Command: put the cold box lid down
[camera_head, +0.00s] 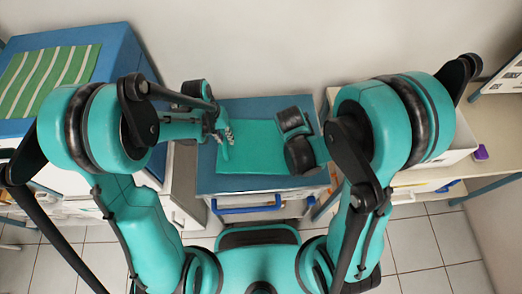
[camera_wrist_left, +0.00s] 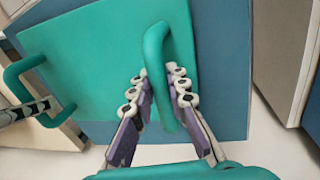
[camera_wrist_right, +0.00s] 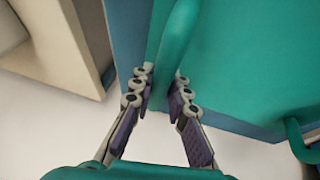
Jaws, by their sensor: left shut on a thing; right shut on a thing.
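The cold box lid (camera_head: 258,158) is a flat teal panel with a teal bar handle on each of two opposite sides. It lies flat over the blue top of a cabinet (camera_head: 208,183); I cannot tell whether it touches that top. My left gripper (camera_head: 226,136) is shut on the left handle, which shows between its fingers in the left wrist view (camera_wrist_left: 158,55). My right gripper (camera_wrist_right: 160,92) is shut on the other handle (camera_wrist_right: 178,40). In the head view my right wrist hides those fingers and that handle.
A larger blue unit (camera_head: 112,65) with a green striped cloth (camera_head: 48,78) stands at the left. A bench with a white bin (camera_head: 437,172) and a purple item (camera_head: 481,152) is at the right. The wall is close behind. A blue drawer handle (camera_head: 246,209) is in front.

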